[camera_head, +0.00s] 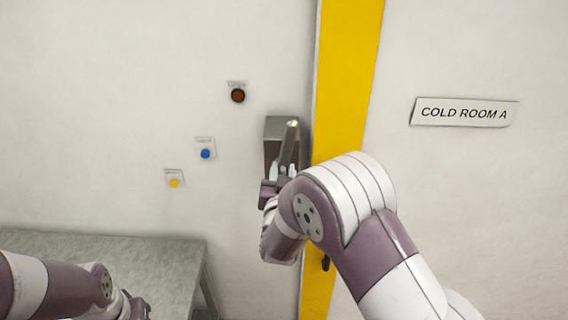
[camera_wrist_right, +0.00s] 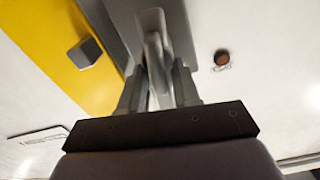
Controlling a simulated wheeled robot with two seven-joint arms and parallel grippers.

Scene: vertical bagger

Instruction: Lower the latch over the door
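The latch is a grey metal lever (camera_head: 289,143) on a grey mounting plate (camera_head: 276,126), on the wall just left of the yellow strip (camera_head: 345,70). The lever points up, tilted slightly right in the head view. My right gripper (camera_head: 281,172) is at the lever's lower part, partly hidden by my own wrist. In the right wrist view, the lever (camera_wrist_right: 153,22) runs down between the two fingers of my right gripper (camera_wrist_right: 159,72), which appear closed against its sides. My left gripper (camera_head: 136,306) is low at the left, mostly cut off, its fingers unclear.
A brown-red button (camera_head: 238,96), a blue button (camera_head: 205,154) and a yellow button (camera_head: 174,183) are on the wall to the left. A grey table (camera_head: 120,252) stands below them. A COLD ROOM A sign (camera_head: 464,112) is at right. A dark block (camera_wrist_right: 85,52) sits on the yellow strip.

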